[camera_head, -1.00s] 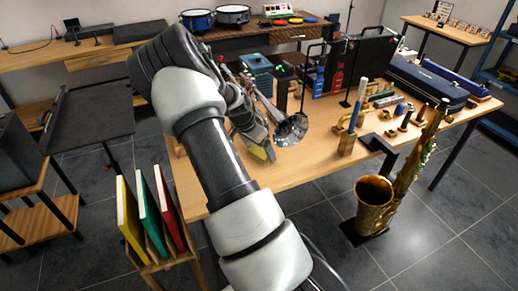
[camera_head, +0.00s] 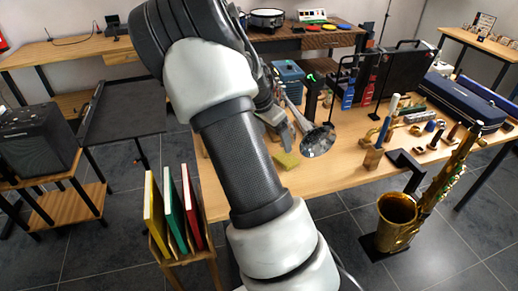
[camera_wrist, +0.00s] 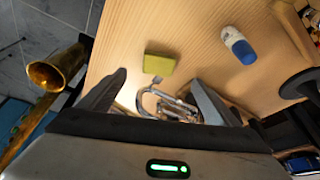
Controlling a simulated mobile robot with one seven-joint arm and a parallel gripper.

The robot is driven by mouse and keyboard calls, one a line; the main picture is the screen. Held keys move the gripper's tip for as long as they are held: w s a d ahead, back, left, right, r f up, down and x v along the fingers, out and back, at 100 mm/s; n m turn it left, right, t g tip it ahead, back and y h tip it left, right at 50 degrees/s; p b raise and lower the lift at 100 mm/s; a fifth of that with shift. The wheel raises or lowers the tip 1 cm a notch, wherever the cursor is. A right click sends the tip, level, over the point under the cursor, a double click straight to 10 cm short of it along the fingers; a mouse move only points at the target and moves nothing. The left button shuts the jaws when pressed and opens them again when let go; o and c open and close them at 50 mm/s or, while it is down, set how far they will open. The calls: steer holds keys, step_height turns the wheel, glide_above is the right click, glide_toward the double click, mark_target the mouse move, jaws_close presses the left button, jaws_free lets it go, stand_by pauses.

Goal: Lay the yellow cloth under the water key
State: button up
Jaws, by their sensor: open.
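The yellow cloth (camera_head: 286,160) lies as a small folded pad on the wooden table, below the trumpet (camera_head: 318,141). In the wrist view the cloth (camera_wrist: 159,64) lies flat beyond my fingertips, beside the trumpet's tubing (camera_wrist: 163,102). It looks just clear of the tubing there; whether any of it is under the trumpet I cannot tell. The water key is too small to make out. My gripper (camera_wrist: 160,82) is open and empty, with its fingers on either side of the tubing in the picture. In the head view my gripper (camera_head: 285,132) is above the cloth, partly hidden by my arm.
A white and blue bottle (camera_wrist: 239,46) lies on the table near the cloth. A saxophone (camera_head: 400,217) stands at the table's front edge. Small parts and a blue case (camera_head: 462,103) fill the table's right side. The table front near the cloth is bare.

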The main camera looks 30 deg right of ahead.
steer(key=s+a+r+n+t+y, duration=0.2)
steer(key=s+a+r+n+y, duration=0.15)
steer(key=a+r, duration=0.65)
steer(key=s+a+r+n+t, duration=0.1)
steer(key=s+a+r+n, duration=0.3)
steer(key=s+a+n, duration=0.2)
steer(key=s+a+r+n+t, duration=0.1)
steer(key=s+a+r+n, duration=0.4)
steer(key=s+a, duration=0.5)
steer(key=s+n, duration=0.1)
steer(key=s, duration=0.3)
steer(key=shift+r+t, duration=0.2)
steer(key=shift+t, duration=0.2)
steer(key=shift+d+y, duration=0.1)
steer(key=shift+y, duration=0.15)
